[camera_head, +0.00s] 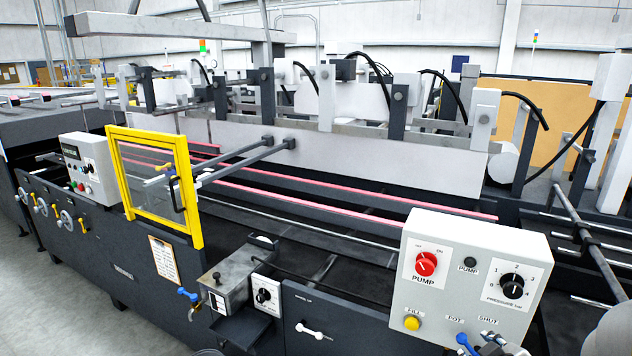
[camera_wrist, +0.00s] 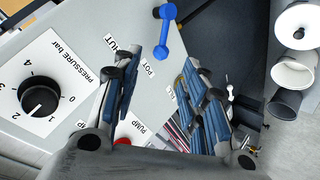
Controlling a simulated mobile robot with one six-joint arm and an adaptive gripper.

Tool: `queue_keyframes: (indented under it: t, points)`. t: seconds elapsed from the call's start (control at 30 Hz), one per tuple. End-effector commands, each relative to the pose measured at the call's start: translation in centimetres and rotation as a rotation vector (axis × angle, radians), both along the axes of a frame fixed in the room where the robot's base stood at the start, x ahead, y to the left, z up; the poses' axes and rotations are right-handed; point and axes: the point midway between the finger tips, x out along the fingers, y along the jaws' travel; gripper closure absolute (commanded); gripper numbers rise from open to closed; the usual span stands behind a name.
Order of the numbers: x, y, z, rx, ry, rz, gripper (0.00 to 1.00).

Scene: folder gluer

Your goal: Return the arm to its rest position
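My gripper (camera_wrist: 160,66) is open in the wrist view, its two blue-padded fingers apart with nothing between them. It is close to the white pump panel (camera_wrist: 85,45). In the head view only part of my gripper (camera_head: 503,344) shows at the lower right, by the bottom edge of the pump panel (camera_head: 470,250). A blue lever (camera_wrist: 169,32) lies beyond the fingertips beside the POT and SHUT labels; this blue lever (camera_head: 466,342) also shows in the head view. The fingers look clear of it, though exact distance cannot be told.
The panel carries a red pump knob (camera_head: 426,263), a black pressure knob (camera_head: 512,286) and a yellow button (camera_head: 412,323). To its left are a metal glue pot (camera_head: 232,278) and a yellow-framed guard (camera_head: 152,190). Floor (camera_head: 40,285) is open at the left.

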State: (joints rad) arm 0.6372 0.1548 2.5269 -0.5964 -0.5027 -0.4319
Motion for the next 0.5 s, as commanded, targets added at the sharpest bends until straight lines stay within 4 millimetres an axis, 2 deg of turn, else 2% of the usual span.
queue_keyframes:
  t: [0.03,0.17,0.3,0.5]
  points:
    - [-0.2,1.4,1.9,0.008,0.025,-0.031,0.6]
    - [-2.6,4.8,4.7,0.084,0.111,-0.146,0.6]
    - [-6.8,9.8,7.3,0.209,0.191,-0.252,0.6]
    - [-13.9,17.1,9.5,0.403,0.297,-0.316,0.6]
